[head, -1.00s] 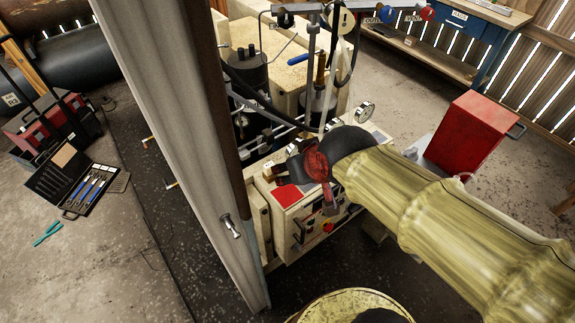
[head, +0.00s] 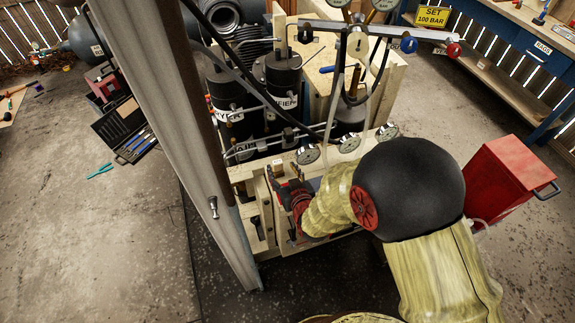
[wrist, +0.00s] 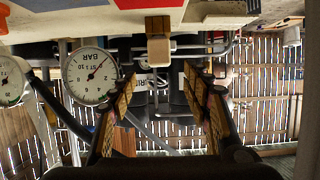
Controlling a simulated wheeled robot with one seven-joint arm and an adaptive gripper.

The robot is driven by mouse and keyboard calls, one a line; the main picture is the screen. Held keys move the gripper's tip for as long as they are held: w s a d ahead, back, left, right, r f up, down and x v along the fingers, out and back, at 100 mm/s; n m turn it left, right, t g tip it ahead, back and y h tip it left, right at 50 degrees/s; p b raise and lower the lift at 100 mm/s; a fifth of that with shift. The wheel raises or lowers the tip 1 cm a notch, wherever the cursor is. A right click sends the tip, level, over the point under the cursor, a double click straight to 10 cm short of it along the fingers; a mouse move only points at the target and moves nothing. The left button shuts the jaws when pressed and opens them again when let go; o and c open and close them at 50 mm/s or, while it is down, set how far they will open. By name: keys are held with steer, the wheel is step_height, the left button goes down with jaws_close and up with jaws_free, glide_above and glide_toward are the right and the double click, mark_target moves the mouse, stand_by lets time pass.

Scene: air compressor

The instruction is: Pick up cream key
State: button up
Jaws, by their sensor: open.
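In the wrist view a small cream block, seemingly the cream key (wrist: 158,50), stands out below a brown piece on the edge of the pale panel (wrist: 100,22). My gripper (wrist: 158,78) is open, its two wood-toned fingers to the left and right. The cream block lies ahead, between the fingers' lines in the picture; the fingers do not touch it. I cannot tell the remaining distance. In the head view my arm covers most of the control box front, and I cannot make out the key there.
Pressure gauges (head: 308,154) line the box top; one gauge (wrist: 91,76) is close to the left finger in the wrist view. A wooden post (head: 185,130) stands left of my arm. A red cabinet (head: 505,180) is at right. Hoses and pipes crowd behind.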

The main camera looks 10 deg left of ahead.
mark_target(278, 164)
steer(key=x, duration=0.2)
steer(key=b+x, duration=0.1)
steer(key=x, duration=0.4)
steer(key=shift+f+b, duration=0.3)
steer(key=shift+b, duration=0.05)
steer(key=shift+c, duration=0.4)
steer(key=c, duration=1.1)
steer(key=shift+c, duration=0.3)
